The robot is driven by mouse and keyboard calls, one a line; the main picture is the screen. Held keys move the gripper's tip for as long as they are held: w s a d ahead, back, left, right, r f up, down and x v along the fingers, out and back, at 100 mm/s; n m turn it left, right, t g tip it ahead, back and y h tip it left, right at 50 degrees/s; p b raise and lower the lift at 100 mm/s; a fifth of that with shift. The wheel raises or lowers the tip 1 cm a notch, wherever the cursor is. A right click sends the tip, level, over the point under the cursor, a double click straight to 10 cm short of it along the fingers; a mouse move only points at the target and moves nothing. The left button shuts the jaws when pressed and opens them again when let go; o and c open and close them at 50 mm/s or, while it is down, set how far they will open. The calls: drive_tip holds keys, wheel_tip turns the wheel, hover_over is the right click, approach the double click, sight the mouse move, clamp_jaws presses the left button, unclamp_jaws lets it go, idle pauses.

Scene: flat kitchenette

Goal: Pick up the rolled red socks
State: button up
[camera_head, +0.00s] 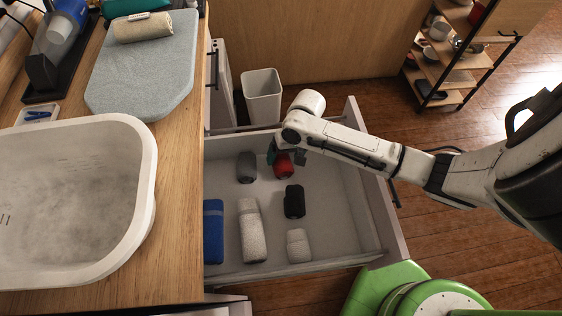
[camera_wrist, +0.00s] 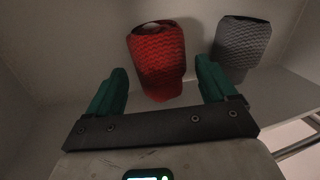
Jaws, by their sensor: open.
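The rolled red socks (camera_head: 284,166) lie on the floor of the open drawer, near its back. My gripper (camera_head: 285,158) is over them at the end of my arm, which partly covers the view from the head. In the wrist view the red socks (camera_wrist: 158,58) show as a ribbed red roll between and just beyond the green fingertips. My gripper (camera_wrist: 160,88) is open, with one finger to each side and a gap between them. I cannot tell exactly how high the fingers are above the drawer floor.
Grey rolled socks (camera_head: 247,167) lie close by; they also show in the wrist view (camera_wrist: 241,45). Black socks (camera_head: 294,201), white socks (camera_head: 298,245), a white rolled towel (camera_head: 252,229) and a blue cloth (camera_head: 213,231) share the drawer (camera_head: 275,270). A counter (camera_head: 178,150) stands left.

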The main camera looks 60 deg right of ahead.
sight(284, 158)
drive_tip(key=shift+x, duration=1.5)
drive_tip(key=c, duration=0.8)
drive_tip(key=shift+r, duration=0.15)
